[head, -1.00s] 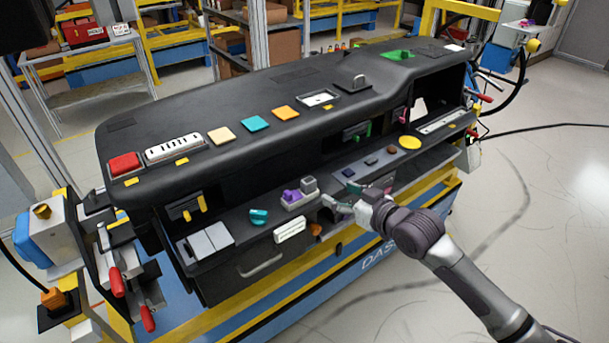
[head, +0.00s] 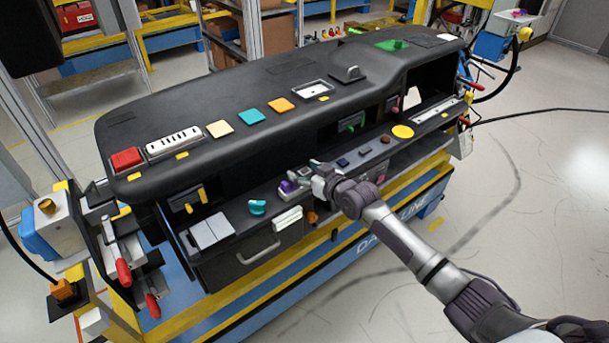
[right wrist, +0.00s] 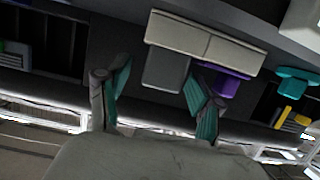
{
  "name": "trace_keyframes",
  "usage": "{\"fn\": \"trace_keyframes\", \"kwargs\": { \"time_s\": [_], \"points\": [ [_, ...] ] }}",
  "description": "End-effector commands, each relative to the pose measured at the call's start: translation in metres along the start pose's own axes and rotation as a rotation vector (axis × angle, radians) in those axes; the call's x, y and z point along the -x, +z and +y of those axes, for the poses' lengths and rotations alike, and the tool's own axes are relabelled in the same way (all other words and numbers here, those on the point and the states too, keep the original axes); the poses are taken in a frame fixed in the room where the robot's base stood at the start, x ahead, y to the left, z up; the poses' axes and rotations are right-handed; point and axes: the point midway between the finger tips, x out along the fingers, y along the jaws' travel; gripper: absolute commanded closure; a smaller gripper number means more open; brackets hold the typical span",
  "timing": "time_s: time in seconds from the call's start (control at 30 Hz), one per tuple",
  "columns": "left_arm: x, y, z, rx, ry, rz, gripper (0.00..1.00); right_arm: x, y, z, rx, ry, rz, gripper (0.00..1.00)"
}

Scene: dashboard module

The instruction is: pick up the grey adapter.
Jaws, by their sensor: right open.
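The grey adapter (right wrist: 166,72) is a grey block on a pale white base (right wrist: 205,42), beside a purple block (right wrist: 228,84). In the head view the purple block (head: 287,188) sits on the lower shelf, and the grey adapter is mostly hidden by my right gripper (head: 315,169). In the right wrist view my right gripper (right wrist: 157,98) is open and empty, with teal finger pads. The adapter lies just beyond its fingertips, roughly between them, with no clear contact visible. My left gripper is not in view.
A teal knob (head: 257,207) and a white ribbed block (head: 288,218) lie to the left. Dark small blocks and a yellow disc (head: 402,131) lie to the right. Open floor is in front.

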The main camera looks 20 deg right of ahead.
Motion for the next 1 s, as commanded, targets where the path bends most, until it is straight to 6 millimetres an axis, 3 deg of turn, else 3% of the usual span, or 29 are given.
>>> {"fn": "trace_keyframes", "kwargs": {
  "time_s": [0.27, 0.63, 1.0],
  "points": [
    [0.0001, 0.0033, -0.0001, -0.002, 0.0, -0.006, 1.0, -0.0022, 0.0007, -0.0003, 0.0, 0.0, 0.0, 0.36],
    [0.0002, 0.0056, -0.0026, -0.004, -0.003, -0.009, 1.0, -0.0019, 0.0007, 0.0, 0.0, 0.0, 0.0, 0.98],
    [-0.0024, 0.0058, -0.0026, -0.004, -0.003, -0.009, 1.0, -0.0005, -0.0052, 0.0001, 0.0, 0.0, 0.003, 0.99]
  ]
}}
